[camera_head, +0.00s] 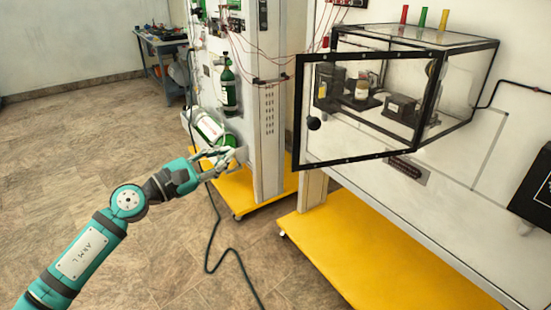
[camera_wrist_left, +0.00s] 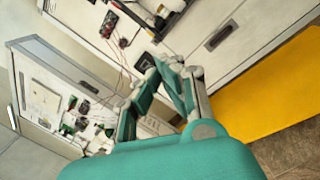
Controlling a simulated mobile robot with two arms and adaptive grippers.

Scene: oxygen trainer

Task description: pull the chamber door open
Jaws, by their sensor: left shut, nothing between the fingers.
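The chamber (camera_head: 470,85) is a clear box with black edges on the white panel at the right of the head view. Its door (camera_head: 345,161) is a clear pane in a black frame with a round black knob (camera_head: 313,123) near its left edge. The door stands ajar, its knob side swung out from the box and its right side at the hinge edge. My left gripper (camera_head: 238,156) is shut and empty, left of and lower than the knob, apart from the door. Its closed fingers also show in the wrist view (camera_wrist_left: 166,62). My right gripper is not in view.
Yellow bases (camera_head: 350,250) stick out below both cabinets. A dark cable (camera_head: 215,240) lies on the floor. Vials and a small device (camera_head: 400,108) are inside the chamber. The floor at left is open.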

